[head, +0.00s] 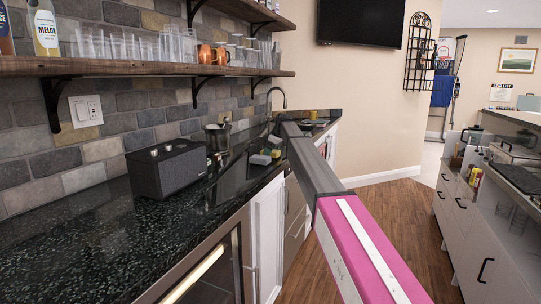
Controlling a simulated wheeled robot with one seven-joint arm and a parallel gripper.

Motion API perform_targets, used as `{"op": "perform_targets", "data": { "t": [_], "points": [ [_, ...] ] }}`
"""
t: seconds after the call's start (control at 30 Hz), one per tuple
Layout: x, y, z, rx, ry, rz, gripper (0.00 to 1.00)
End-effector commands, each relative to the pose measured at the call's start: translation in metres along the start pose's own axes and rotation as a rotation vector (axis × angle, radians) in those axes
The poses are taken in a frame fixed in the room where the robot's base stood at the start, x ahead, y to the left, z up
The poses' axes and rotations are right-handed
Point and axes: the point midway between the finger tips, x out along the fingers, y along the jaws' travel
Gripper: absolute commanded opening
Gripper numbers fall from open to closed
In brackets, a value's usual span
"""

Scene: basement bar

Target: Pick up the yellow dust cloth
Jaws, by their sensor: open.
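A small yellow patch (276,153) shows on the dark counter just below the end of my arm. It may be the yellow dust cloth, but it is too small to be sure. My gripper (270,143) is open and small in the head view, at the far end of my arm, over the counter near the sink. It appears close to the yellow patch. I cannot tell whether they touch. My arm hides part of the counter there.
A black speaker (168,167) and a metal container (218,137) stand on the dark counter (75,245) left of the gripper. A faucet (277,98) rises behind it. A wooden shelf (130,67) with cups hangs above. The wooden floor (400,215) on the right is clear.

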Motion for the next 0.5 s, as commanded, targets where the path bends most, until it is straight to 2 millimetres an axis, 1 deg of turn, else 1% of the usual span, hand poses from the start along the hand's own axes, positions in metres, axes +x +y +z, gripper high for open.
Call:
{"op": "perform_targets", "data": {
  "t": [0.2,0.23,0.27,0.3,0.37,0.4,0.5],
  "points": [
    [0.0024,0.0,0.001,0.0,0.0,0.0,0.96],
    [0.0024,0.0,0.001,0.0,0.0,0.0,0.89],
    [0.0023,0.0,0.001,0.0,0.0,0.0,0.79],
    [0.0023,0.0,0.0009,0.0,0.0,0.0,0.66],
    [0.0023,0.0,0.001,0.0,0.0,0.0,0.47],
    [0.0023,0.0,0.001,0.0,0.0,0.0,0.42],
    [0.0023,0.0,0.0009,0.0,0.0,0.0,0.42]
  ]
}}
